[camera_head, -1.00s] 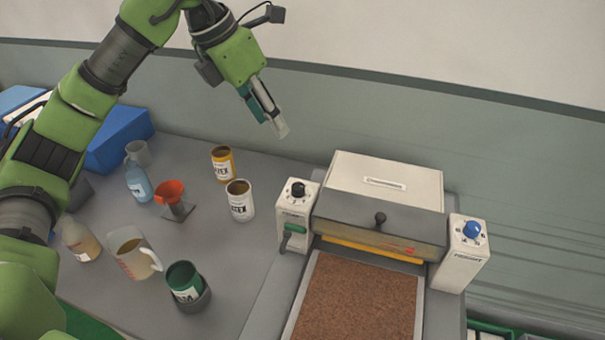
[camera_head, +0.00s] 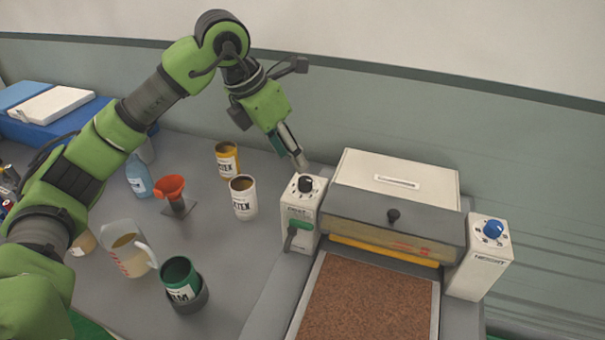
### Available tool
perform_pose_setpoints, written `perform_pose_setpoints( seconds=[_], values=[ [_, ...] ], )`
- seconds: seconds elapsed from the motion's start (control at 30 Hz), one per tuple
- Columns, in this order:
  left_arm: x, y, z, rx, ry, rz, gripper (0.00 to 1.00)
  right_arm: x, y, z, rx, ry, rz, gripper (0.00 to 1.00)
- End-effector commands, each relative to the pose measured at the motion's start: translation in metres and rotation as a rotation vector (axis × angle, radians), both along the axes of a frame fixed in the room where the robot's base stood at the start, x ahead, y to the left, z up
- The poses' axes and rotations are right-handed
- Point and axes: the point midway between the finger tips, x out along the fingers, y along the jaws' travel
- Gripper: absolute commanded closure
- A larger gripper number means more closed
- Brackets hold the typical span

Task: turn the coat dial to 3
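A white box (camera_head: 299,222) at the machine's left side has a black round dial (camera_head: 306,184) on top and a green lever (camera_head: 299,227) on its front. Its label is too small to read surely, and so is the dial's setting. My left gripper (camera_head: 301,164) comes down from above with its fingertips just above and behind the black dial, seemingly apart from it. Its fingers look close together from this side, and the gap between them is hidden. My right gripper is not in view.
The machine (camera_head: 395,190) stands right of the dial, with a brown slab (camera_head: 368,300) before it. A blue dial (camera_head: 493,229) sits on its right box.

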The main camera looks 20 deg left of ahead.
Motion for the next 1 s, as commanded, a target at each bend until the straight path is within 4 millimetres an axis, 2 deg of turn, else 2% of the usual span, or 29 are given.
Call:
perform_pose_setpoints(
  seconds=[0.2, 0.4, 0.6, 0.83, 0.97, 1.0],
  values=[
    [0.013, -0.012, -0.041, -0.001, 0.004, -0.001, 0.61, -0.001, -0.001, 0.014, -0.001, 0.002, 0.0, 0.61],
    [0.021, -0.019, -0.066, -0.001, 0.002, -0.001, 0.61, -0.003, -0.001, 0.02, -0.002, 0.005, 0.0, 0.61],
    [0.024, -0.021, -0.076, -0.001, -0.001, -0.001, 0.61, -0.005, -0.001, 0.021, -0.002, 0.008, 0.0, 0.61],
    [0.024, -0.021, -0.077, 0.0, -0.001, -0.001, 0.61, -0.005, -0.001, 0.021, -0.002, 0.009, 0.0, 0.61],
    [0.024, -0.021, -0.076, 0.0, -0.001, -0.001, 0.95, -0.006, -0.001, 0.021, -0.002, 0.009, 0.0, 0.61],
    [0.024, -0.021, -0.076, 0.0, -0.001, -0.001, 0.99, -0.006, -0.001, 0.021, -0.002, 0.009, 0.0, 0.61]
  ],
)
